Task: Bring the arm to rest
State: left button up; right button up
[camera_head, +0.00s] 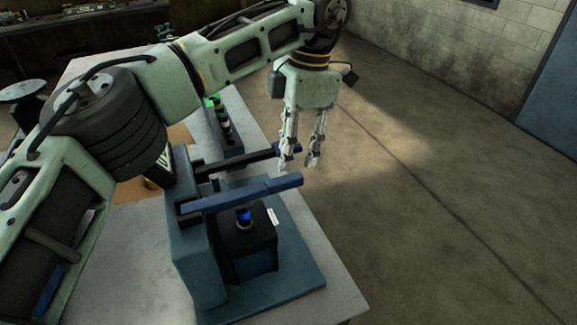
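My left arm comes in from the left and bends over the table in the head view. My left gripper (299,160) points down near the table's right edge, just beyond the end of a blue lever. Its two fingers are apart, and nothing shows between them. My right gripper is not in view.
A blue fixture (195,255) stands on the light table (130,275), with a blue lever (240,193) and a black box (248,244) on its base. A green and black piece (222,125) stands behind. Bare floor (440,190) lies to the right.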

pick_arm(q)
notch_tip(320, 180, up, 2)
jog(key=shift+d+r, duration=0.15)
